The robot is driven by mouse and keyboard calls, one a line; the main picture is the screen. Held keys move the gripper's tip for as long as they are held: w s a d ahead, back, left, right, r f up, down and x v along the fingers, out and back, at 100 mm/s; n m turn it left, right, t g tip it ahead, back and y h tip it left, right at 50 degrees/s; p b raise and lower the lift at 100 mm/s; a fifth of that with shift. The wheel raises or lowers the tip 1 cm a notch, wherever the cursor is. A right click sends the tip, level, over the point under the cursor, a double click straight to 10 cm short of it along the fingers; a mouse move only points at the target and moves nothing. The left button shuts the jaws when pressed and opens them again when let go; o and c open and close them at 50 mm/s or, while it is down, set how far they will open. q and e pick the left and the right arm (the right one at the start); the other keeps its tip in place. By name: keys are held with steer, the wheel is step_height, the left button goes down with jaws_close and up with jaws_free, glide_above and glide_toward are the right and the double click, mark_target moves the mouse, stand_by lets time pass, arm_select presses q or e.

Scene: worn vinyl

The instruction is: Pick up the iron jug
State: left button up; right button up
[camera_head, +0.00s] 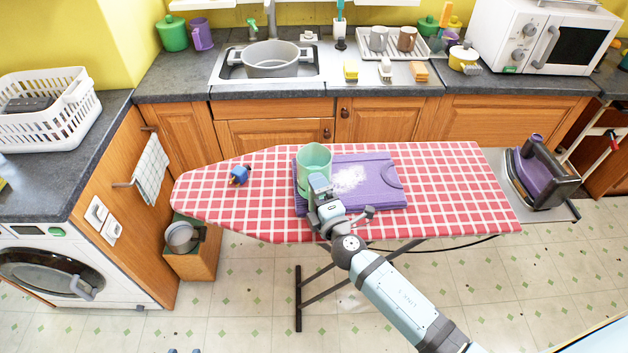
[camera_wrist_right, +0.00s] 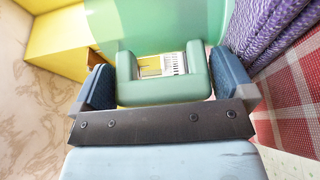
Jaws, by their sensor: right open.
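The iron jug (camera_head: 314,157) is a pale green, see-through jug. It stands upright on the folded purple cloth (camera_head: 374,177) on the ironing board. My right gripper (camera_head: 320,187) is at the jug's near side. In the right wrist view, the jug's green looped handle (camera_wrist_right: 165,91) lies between the two dark blue fingers of my right gripper (camera_wrist_right: 164,84). The fingers are open, one on each side of the handle, with small gaps. The jug's body (camera_wrist_right: 140,22) is just beyond. Two small tips of my left gripper (camera_head: 185,351) show apart at the bottom edge, away from the jug.
The red checked ironing board (camera_head: 440,195) has free room right of the cloth. White powder (camera_head: 348,179) lies on the cloth. A small blue object (camera_head: 239,175) sits at the board's left. A purple iron (camera_head: 541,175) rests at the right end. The counter and sink (camera_head: 270,63) are behind.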

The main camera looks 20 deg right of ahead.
steer(key=shift+w, duration=0.35)
steer(key=c, duration=0.9)
steer(key=shift+r, duration=0.1)
steer(key=shift+c, duration=0.2)
